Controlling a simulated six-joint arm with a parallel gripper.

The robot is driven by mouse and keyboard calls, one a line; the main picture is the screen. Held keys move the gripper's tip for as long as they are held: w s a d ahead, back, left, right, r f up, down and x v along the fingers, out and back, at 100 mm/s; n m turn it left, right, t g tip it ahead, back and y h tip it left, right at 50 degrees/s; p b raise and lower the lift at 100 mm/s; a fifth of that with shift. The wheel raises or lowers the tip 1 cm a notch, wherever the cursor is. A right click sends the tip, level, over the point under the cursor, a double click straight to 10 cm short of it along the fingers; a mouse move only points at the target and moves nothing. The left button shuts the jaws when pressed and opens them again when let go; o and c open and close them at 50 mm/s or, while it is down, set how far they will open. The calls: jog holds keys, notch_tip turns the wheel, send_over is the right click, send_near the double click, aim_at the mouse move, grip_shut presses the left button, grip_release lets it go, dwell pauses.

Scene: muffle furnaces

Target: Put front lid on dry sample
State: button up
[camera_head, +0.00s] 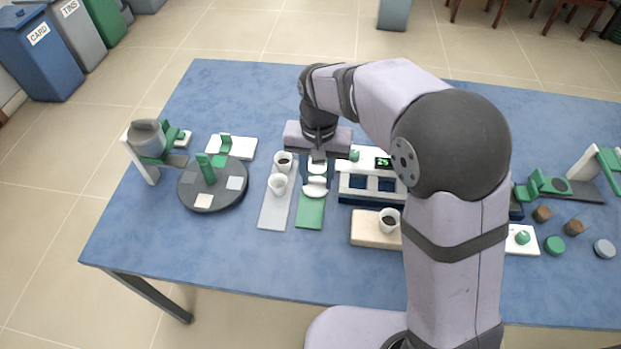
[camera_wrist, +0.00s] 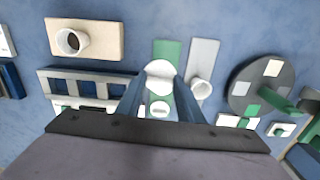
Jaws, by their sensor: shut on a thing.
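My gripper (camera_head: 316,184) is shut on the front lid (camera_head: 316,191), a white round piece over the green mat (camera_head: 310,215). In the wrist view the lid (camera_wrist: 160,72) sits between my fingertips (camera_wrist: 160,80); I cannot tell whether it still touches the mat. A second white lid (camera_head: 317,168) lies behind it, partly hidden by my fingers. On the grey mat (camera_head: 274,215) to the left stand two white cups, the rear one (camera_head: 283,160) with dark contents, the front one (camera_head: 277,184) paler. Another white cup (camera_head: 389,220) with dark contents stands on a beige block (camera_head: 368,229).
A dark round turntable (camera_head: 213,199) with a green upright stands left. A blue-and-white rack (camera_head: 358,188) with a green display is close to the right of my gripper. My arm hides part of the table's right half. The front left table (camera_head: 200,255) is clear.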

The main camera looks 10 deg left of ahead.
jog(key=w+d+r+m+p, duration=0.1)
jog(key=d+r+m+p, duration=0.2)
jog(key=d+r+p, duration=0.75)
jog(key=s+d+f+m, duration=0.2)
jog(key=s+d+f, duration=0.2)
jog(key=d+f, duration=0.2)
jog(key=shift+s+d+f+m+p, duration=0.3)
jog(key=shift+d+f+p, duration=0.1)
jog(key=shift+d, duration=0.35)
jog(key=shift+f+b, duration=2.65)
jog(key=shift+f, duration=0.2)
jog(key=shift+f, duration=0.3)
